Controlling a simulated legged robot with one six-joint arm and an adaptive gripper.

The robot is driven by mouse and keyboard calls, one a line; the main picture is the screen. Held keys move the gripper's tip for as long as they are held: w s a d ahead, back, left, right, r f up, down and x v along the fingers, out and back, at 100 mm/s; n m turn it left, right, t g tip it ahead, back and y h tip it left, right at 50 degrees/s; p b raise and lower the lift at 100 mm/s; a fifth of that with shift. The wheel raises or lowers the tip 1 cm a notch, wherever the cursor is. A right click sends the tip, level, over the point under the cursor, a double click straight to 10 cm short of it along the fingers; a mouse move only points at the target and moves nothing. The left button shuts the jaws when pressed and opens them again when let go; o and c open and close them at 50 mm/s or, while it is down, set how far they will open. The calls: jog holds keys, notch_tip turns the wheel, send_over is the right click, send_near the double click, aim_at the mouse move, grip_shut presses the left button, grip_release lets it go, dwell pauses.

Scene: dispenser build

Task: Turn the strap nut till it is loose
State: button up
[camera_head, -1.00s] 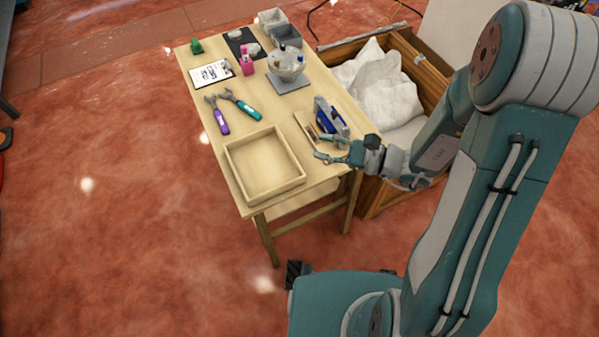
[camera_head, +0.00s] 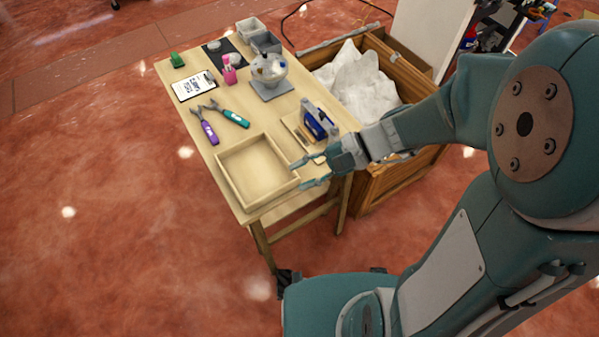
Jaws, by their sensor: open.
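My gripper (camera_head: 301,176) is open and empty, pointing left over the front right part of the table, by the right edge of the wooden tray. A blue and grey device (camera_head: 317,125) stands on a small light board (camera_head: 296,126) just behind the gripper. The gripper is apart from it in the picture. I cannot make out a strap nut at this size; whether it is on this device cannot be told.
The table (camera_head: 222,148) holds an empty wooden tray (camera_head: 236,201), purple-handled pliers (camera_head: 209,133), a teal-handled tool (camera_head: 234,117), a clipboard (camera_head: 195,87), a pink holder (camera_head: 229,74), a clear bowl (camera_head: 268,70) and grey bins (camera_head: 266,43). A wooden crate (camera_head: 375,184) with white sacking adjoins the right side.

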jog(key=shift+s+d, duration=0.1)
jog(key=shift+d, duration=0.05)
jog(key=o, duration=0.3)
jog(key=shift+o, duration=0.2)
jog(key=n+t+h, duration=0.2)
jog(key=n+h, duration=0.9)
jog(key=h, duration=0.1)
send_near(335, 130)
notch_tip(335, 130, down, 10)
jog(key=shift+s+r, duration=0.1)
jog(key=shift+r, duration=0.1)
grip_shut()
